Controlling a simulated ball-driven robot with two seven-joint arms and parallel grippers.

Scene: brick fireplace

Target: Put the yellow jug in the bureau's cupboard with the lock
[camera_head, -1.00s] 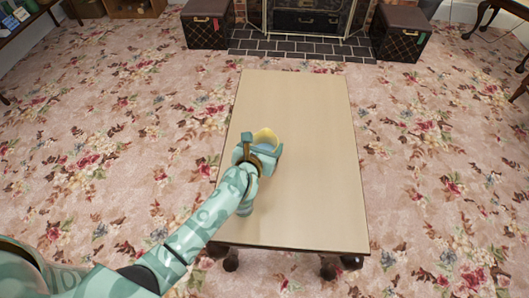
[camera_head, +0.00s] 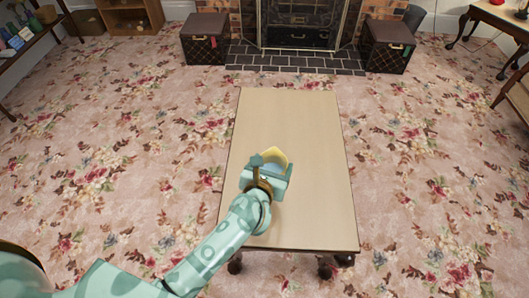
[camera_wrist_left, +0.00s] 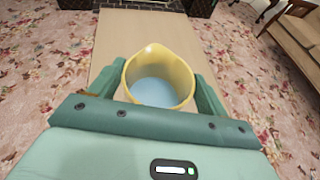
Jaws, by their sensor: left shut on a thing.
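The yellow jug (camera_wrist_left: 160,75) is between the fingers of my left gripper (camera_wrist_left: 160,90) in the left wrist view. It has a pale blue inside bottom and its opening faces the camera. In the head view the jug's yellow rim (camera_head: 275,155) shows just beyond my left gripper (camera_head: 270,168), over the table. My left gripper is shut on the jug. I cannot tell whether the jug's base touches the table. My right gripper is not in view. No bureau or cupboard with a lock can be made out.
The long pale wooden table (camera_head: 300,130) is otherwise bare. Two dark trunks, left (camera_head: 206,40) and right (camera_head: 387,46), flank the brick fireplace (camera_head: 297,22). A shelf with small items (camera_head: 25,35) stands far left. A dark wooden table (camera_head: 500,15) stands far right. Flowered carpet is clear around the table.

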